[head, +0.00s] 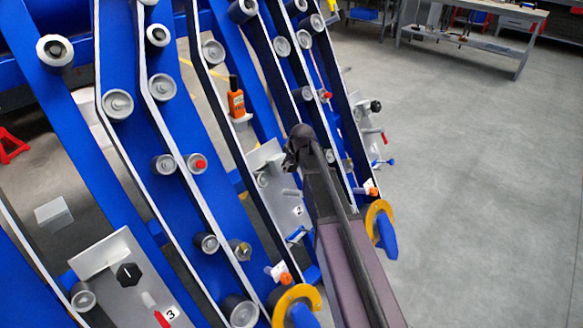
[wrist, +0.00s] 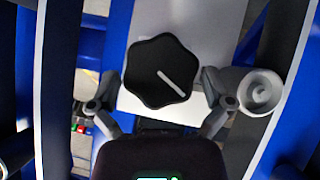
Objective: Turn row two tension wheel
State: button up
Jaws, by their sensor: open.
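The row two tension wheel (wrist: 150,75) is a black, lobed knob with a pale line on its face, pointing to the lower right in the wrist view. It sits on a grey plate, which shows in the head view as the plate (head: 283,200) labelled 2. In the head view the wheel is hidden behind my gripper (head: 299,148). In the wrist view my gripper (wrist: 162,84) is open, with one finger on each side of the wheel. The left finger is close to the wheel's edge; I cannot tell whether either finger touches it.
Blue frame arms with belts and rollers (head: 118,104) flank the plate. A grey roller (wrist: 260,92) stands just right of the right finger. A plate with a black knob (head: 129,274) is labelled 3. Another black knob (head: 376,106) is at right. An orange device (head: 236,103) stands behind.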

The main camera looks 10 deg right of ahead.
jog(key=shift+f, duration=0.1)
dwell(0.3)
jog(key=c, duration=0.9)
jog(key=shift+d, duration=0.1)
jog(key=shift+w, duration=0.1)
